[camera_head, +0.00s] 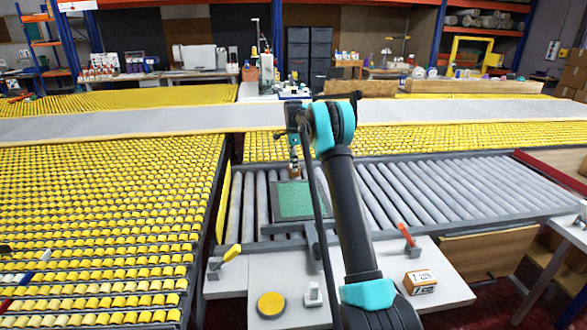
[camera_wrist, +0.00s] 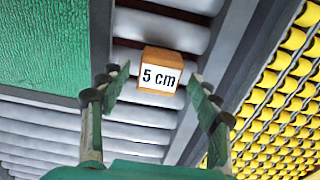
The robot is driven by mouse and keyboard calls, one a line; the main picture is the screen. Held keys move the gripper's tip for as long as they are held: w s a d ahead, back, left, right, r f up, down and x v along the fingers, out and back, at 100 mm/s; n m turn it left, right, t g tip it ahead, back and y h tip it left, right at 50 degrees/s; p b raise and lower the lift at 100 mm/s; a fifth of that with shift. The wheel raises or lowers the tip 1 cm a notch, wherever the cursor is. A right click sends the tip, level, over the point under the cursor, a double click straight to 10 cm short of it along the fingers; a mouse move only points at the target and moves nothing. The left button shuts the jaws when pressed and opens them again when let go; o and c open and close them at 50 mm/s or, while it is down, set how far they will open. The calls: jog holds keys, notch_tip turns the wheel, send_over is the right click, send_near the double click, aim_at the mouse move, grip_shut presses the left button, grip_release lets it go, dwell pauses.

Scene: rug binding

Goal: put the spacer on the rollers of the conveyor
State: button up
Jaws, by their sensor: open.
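A spacer (camera_wrist: 160,72), a small orange-brown block with a white face marked "5 cm", sits on the grey rollers (camera_wrist: 135,113) of the conveyor in the wrist view. My gripper (camera_wrist: 157,88) is open, with one finger to each side of the spacer and clear gaps between. In the head view my gripper (camera_head: 293,158) points down over the rollers (camera_head: 400,190), and the brown spacer (camera_head: 294,173) shows small just below it. Whether the fingertips reach down to the block's height is hard to tell.
A green panel (camera_head: 294,200) lies on the rollers beside the spacer. A second labelled block (camera_head: 420,282) stands on the white front table (camera_head: 445,292), near a yellow button (camera_head: 271,304) and a red-handled clamp (camera_head: 407,235). Yellow roller beds (camera_head: 90,220) lie to the left.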

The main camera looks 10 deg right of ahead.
notch_tip(320, 180, up, 10)
dwell(0.3)
jog(key=shift+f, duration=0.1)
